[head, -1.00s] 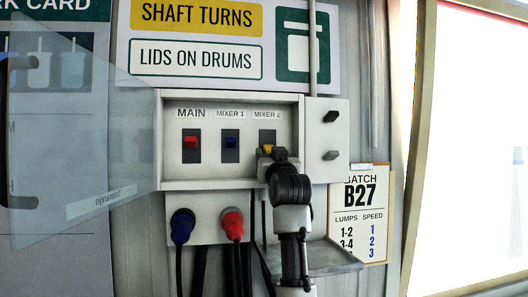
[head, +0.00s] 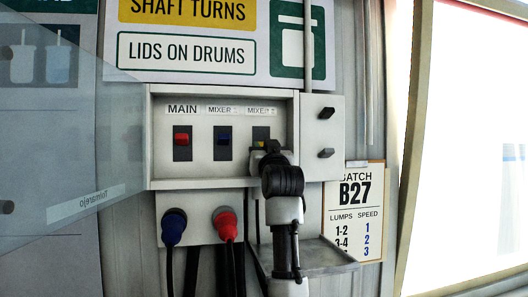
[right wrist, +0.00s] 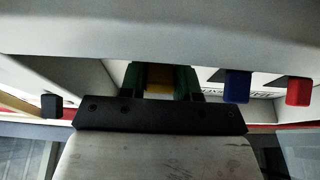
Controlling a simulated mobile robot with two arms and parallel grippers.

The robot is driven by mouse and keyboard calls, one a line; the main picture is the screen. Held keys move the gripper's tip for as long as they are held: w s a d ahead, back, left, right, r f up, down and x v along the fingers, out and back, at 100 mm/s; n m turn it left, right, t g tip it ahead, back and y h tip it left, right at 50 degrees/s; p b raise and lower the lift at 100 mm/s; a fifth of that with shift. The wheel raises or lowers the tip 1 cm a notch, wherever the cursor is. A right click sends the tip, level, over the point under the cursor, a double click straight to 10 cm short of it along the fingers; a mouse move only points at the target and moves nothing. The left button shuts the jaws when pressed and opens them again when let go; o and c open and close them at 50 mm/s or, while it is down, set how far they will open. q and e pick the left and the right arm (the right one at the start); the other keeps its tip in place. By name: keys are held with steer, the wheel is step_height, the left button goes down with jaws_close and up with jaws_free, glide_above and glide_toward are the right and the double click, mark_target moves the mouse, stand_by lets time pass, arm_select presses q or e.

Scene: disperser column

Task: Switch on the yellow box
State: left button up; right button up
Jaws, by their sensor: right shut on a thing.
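A grey control box has three rocker switches in a recess: red under MAIN (head: 181,139), blue under MIXER 1 (head: 224,138), and yellow under MIXER 2 (head: 259,142). My right gripper (head: 262,150) is at the yellow switch and covers most of it in the head view. In the right wrist view, the yellow switch (right wrist: 160,77) sits between the green fingers of the right gripper (right wrist: 160,82), which is shut on it. The blue switch (right wrist: 237,87) and red switch (right wrist: 298,91) are to the right there. My left gripper is not in view.
A clear hinged cover (head: 75,150) stands open on the left of the box. A blue plug (head: 174,227) and a red plug (head: 225,222) hang below. Two dark knobs (head: 326,133) are on the right side. A metal shelf (head: 325,258) juts out beneath.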

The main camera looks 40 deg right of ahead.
mark_target(262, 142)
steer(key=shift+s+r+g+y, duration=0.15)
steer(key=shift+r+g+y, duration=0.2)
steer(key=shift+g, duration=0.25)
steer(key=g, duration=0.1)
steer(key=r+g+y, duration=0.1)
steer(key=shift+s+a+g+y, duration=0.1)
steer(key=shift+g+y, duration=0.15)
steer(key=shift+g, duration=0.15)
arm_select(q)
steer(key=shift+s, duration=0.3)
arm_select(e)
steer(key=shift+r+g+y, duration=0.45)
steer(key=shift+g+y, duration=0.1)
steer(key=shift+g, duration=0.4)
steer(key=shift+r+g+y, duration=0.4)
steer(key=shift+g+y, duration=0.15)
steer(key=shift+g, duration=0.4)
steer(key=o, duration=0.9)
